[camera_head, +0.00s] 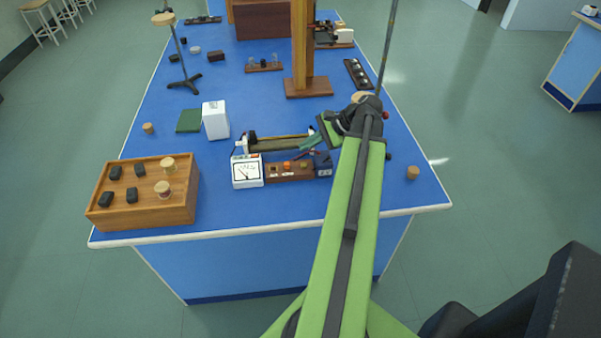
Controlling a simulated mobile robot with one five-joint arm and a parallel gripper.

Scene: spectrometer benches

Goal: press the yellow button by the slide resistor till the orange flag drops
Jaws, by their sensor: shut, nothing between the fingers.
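The slide resistor (279,143) lies across the blue bench, a long dark bar between end supports. In front of it is a brown wooden block (278,173) with small knobs on top. One knob is orange (287,165); beside it is a dull yellowish one (304,164), likely the yellow button. I cannot make out an orange flag for certain.
A wooden case (140,207) with black pieces and corks is at front left. A white box (215,120) stands behind the meter. The bench's front strip is clear.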

